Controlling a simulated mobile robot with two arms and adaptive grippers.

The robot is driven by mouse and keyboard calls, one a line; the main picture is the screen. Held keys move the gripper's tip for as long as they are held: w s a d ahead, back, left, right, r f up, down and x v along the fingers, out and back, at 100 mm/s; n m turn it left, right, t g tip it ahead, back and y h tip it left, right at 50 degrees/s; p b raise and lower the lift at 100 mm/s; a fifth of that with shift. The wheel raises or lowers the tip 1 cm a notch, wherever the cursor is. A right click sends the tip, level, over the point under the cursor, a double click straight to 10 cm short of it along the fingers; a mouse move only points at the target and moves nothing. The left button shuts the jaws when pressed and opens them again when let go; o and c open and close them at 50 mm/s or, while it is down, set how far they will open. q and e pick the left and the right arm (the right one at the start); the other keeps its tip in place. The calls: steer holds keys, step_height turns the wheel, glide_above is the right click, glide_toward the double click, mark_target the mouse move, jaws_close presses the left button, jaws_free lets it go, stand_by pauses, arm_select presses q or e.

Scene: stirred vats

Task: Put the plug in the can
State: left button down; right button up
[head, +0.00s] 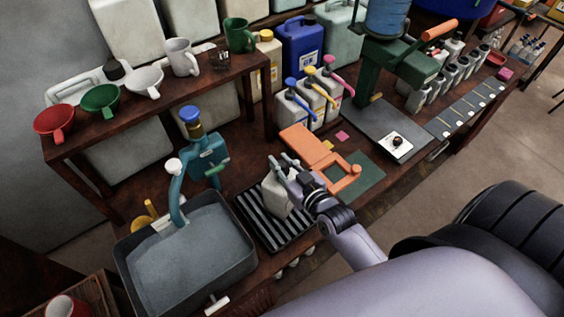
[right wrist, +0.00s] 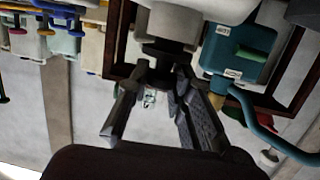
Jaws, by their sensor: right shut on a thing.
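A white can (head: 275,197) stands on the black ribbed tray (head: 250,218) in the middle of the bench. My right gripper (head: 284,165) is at the top of this can. In the right wrist view, which is upside down, its fingers (right wrist: 162,72) are shut on a dark round piece, apparently the plug (right wrist: 168,50). The plug is right against the can's neck, with the white can body (right wrist: 195,10) beyond it. I cannot tell whether it is seated in the mouth or just above it. In the head view the fingers hide the plug. My left gripper is not in view.
A grey basin (head: 185,262) with a teal tap pump (head: 208,160) stands left of the tray. An orange clamp-like tool (head: 346,180) lies on a green mat to the right. Pump bottles (head: 313,97) stand behind. A shelf (head: 150,110) with funnels and mugs is at back left.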

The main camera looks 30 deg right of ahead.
steer(key=shift+f, duration=0.45)
stand_by(0.3)
steer(key=o, duration=0.9)
steer(key=shift+o, duration=0.3)
steer(key=o, duration=0.5)
steer(key=shift+r, duration=0.1)
steer(key=shift+r+p, duration=2.55)
steer(key=shift+r, duration=0.05)
steer(key=shift+r+p, duration=0.9)
steer(key=shift+r, duration=0.2)
